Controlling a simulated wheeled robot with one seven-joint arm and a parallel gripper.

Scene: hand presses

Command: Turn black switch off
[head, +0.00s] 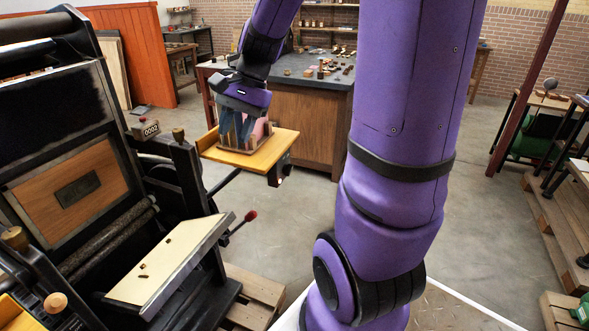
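My gripper (238,128) points down over a yellow wooden shelf (280,140) on the right side of the black hand press (185,160). Its fingers are at a small wooden rack on this shelf, and I cannot tell whether they are open or shut. A pinkish thing shows beside the fingers. A small dark box (280,172) hangs under the shelf's right end, too small to tell whether it is the black switch. I cannot make out a switch for certain or its position.
A red-knobbed lever (250,215) sticks out on the press's right side. A wooden cabinet with a dark top (305,120) stands behind the shelf. My purple arm blocks much of the middle.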

